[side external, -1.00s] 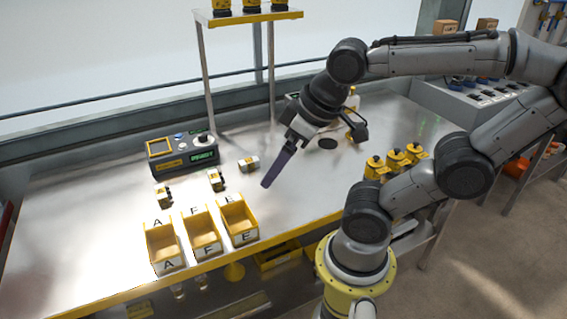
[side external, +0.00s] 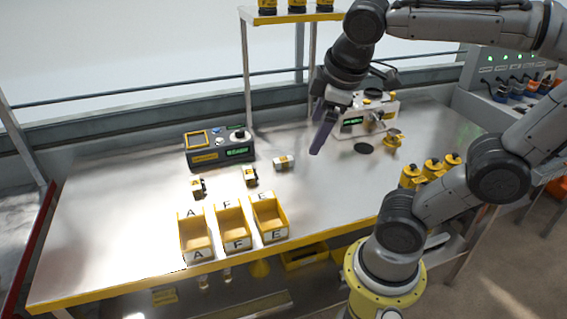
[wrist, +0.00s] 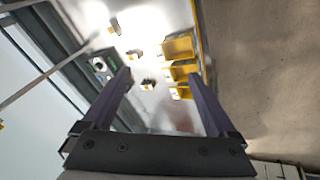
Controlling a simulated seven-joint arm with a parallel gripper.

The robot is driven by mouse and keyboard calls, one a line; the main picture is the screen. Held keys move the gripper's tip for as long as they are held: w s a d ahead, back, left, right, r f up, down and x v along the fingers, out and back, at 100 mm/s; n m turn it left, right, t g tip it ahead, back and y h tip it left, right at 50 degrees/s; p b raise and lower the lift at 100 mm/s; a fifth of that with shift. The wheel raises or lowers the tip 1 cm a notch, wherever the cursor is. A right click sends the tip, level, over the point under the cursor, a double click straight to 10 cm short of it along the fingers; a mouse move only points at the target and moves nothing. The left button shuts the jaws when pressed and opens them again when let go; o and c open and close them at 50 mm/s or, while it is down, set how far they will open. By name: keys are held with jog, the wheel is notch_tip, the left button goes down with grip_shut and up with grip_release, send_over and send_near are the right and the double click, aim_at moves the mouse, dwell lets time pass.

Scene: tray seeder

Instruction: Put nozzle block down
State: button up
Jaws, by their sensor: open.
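Three small silver blocks with yellow and dark parts stand apart on the steel table: a left block (side external: 198,188), a middle block (side external: 250,176) and a right block (side external: 284,162). I cannot tell which one is the nozzle block. My gripper (side external: 320,138) is above the table, up and to the right of the right block, apart from all of them. In the wrist view, the purple fingers of my gripper (wrist: 158,76) are spread with nothing held between them. Small blocks also show beyond the fingers there.
Yellow bins marked A (side external: 199,253), F (side external: 236,243) and E (side external: 273,234) stand at the table's front. A control box (side external: 218,150) stands behind the blocks. A white device (side external: 365,115) and several yellow-black pieces (side external: 432,167) are to the right. A shelf (side external: 290,17) rises behind.

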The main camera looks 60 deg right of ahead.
jog(key=w+d+f+n+g+h, duration=0.25)
jog(key=w+d+g, duration=0.2)
jog(key=w, duration=0.65)
jog(key=w+d+f+n+g+h, duration=0.1)
jog(key=w+d+n+g+h, duration=0.2)
jog(key=w+d, duration=0.5)
jog(key=w+f+g, duration=0.1)
jog(key=w+f, duration=0.1)
jog(key=f, duration=0.3)
jog(key=w+d+f+n+h, duration=0.1)
jog(key=w+f, duration=0.2)
jog(key=f, duration=0.3)
jog(key=w+f+g+h, duration=0.1)
jog(key=w+f, duration=0.2)
jog(key=f, duration=0.3)
jog(key=shift+w+d+g, duration=0.15)
jog(key=shift+g, duration=0.2)
jog(key=shift+s+d+f+n, duration=0.1)
jog(key=shift+s+f+n, duration=0.05)
jog(key=shift+f, duration=0.4)
jog(key=shift+s+f+n, duration=0.1)
jog(key=shift+s+f, duration=0.05)
jog(key=shift+f, duration=0.4)
send_near(281, 159)
jog(key=x, duration=0.3)
jog(key=shift+d+f, duration=0.1)
jog(key=shift+d, duration=0.1)
jog(key=shift+x, duration=2.95)
jog(key=shift+s, duration=0.1)
grip_shut()
